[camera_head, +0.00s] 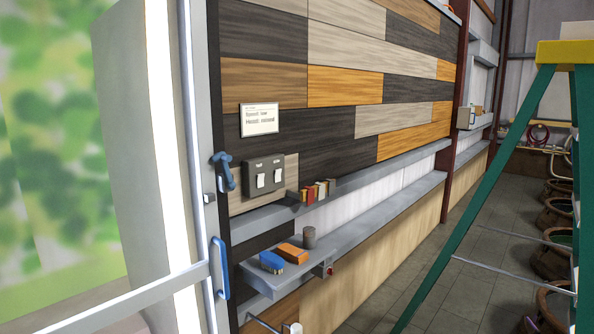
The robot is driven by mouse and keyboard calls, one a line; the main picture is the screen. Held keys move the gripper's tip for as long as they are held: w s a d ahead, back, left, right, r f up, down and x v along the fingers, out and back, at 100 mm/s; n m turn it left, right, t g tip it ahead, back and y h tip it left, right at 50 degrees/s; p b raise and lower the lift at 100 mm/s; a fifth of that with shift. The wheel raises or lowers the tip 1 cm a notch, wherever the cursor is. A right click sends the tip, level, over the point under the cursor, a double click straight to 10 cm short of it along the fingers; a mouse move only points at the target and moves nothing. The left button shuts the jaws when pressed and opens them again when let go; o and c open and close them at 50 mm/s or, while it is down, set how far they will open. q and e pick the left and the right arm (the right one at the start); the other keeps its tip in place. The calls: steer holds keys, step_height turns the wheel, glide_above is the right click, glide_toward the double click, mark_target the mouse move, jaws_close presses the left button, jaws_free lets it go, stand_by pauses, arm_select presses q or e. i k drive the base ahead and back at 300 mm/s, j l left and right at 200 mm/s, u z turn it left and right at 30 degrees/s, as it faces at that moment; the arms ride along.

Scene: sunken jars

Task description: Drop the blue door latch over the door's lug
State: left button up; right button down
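The blue door latch (223,172) is on the grey post beside the plank wall, left of the switch plate. Its upper end sticks out to the left and its body hangs down, slightly tilted. A small grey block (209,197), which looks like the door's lug, sits just below and left of the latch, at the door's edge. The latch appears apart from it. The pale door frame (192,140) stands at the left, with a blue handle (219,268) lower down. Neither of my grippers is in view.
A grey switch plate (264,176) and a white notice (259,119) are on the wall. A grey ledge (375,218) holds a blue item (271,262), an orange item (291,253) and a grey cylinder (309,238). A green stepladder (470,205) stands right, before several brown jars.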

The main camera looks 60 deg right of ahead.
mark_target(222, 157)
steer(key=z, duration=1.65)
